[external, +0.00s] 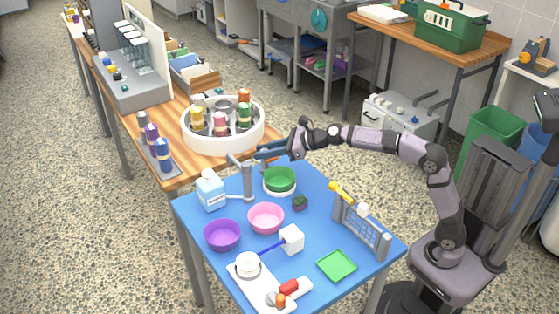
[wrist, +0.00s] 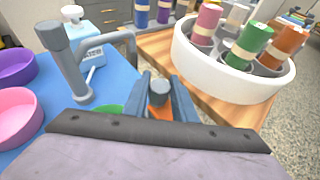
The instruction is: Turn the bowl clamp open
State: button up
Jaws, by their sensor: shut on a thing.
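My gripper (wrist: 163,97) is shut on a small grey round-topped piece (wrist: 160,88) with orange below it, which I take to be the bowl clamp's handle. In the external view my gripper (external: 266,152) reaches in from the right over the far edge of the blue table, just behind the green bowl (external: 280,181). The bowl stands upright on a pale base. In the wrist view only a sliver of the green bowl (wrist: 110,109) shows, left of the fingers. The fingers hide the rest of the clamp, so its turn angle cannot be told.
A grey post with a bent arm (external: 247,178) stands close left of my gripper. A white round carousel of bottles (external: 222,140) is behind on the wooden table.

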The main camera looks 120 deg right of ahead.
jog(key=o, duration=1)
jog(key=shift+o, duration=0.2)
jog(key=v, duration=0.7)
jog(key=shift+p, duration=0.3)
jog(key=shift+s+a+r, duration=0.1)
jog(key=shift+a+r, duration=0.05)
